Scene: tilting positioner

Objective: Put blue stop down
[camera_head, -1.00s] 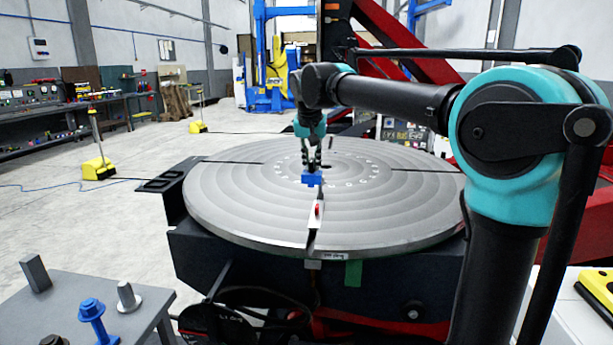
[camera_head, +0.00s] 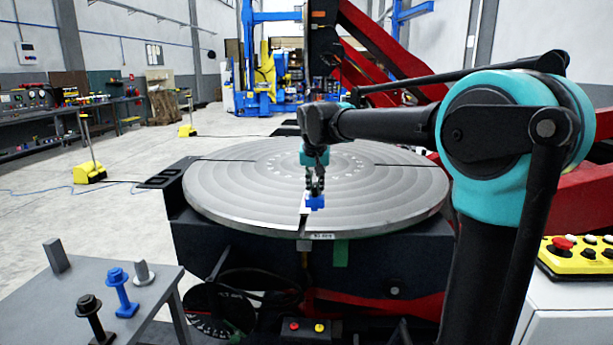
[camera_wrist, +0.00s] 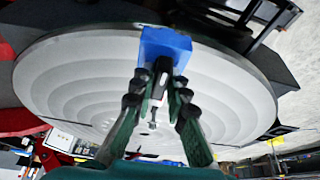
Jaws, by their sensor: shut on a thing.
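My gripper (camera_head: 315,186) is shut on a small blue stop (camera_head: 315,202) and holds it near the front part of the round grey turntable (camera_head: 400,205). In the wrist view the blue stop (camera_wrist: 165,42) sits at the fingertips of my gripper (camera_wrist: 158,82), in front of the disc's ringed face (camera_wrist: 80,80). I cannot tell whether the stop touches the disc or hangs just above it. A radial slot (camera_head: 303,222) runs to the disc's front edge, close beside the stop.
A grey side table (camera_head: 85,270) at front left carries a blue bolt-like piece (camera_head: 121,292), a black one (camera_head: 95,318) and grey pieces. A yellow button box (camera_head: 582,260) stands at the right. The left half of the disc is clear.

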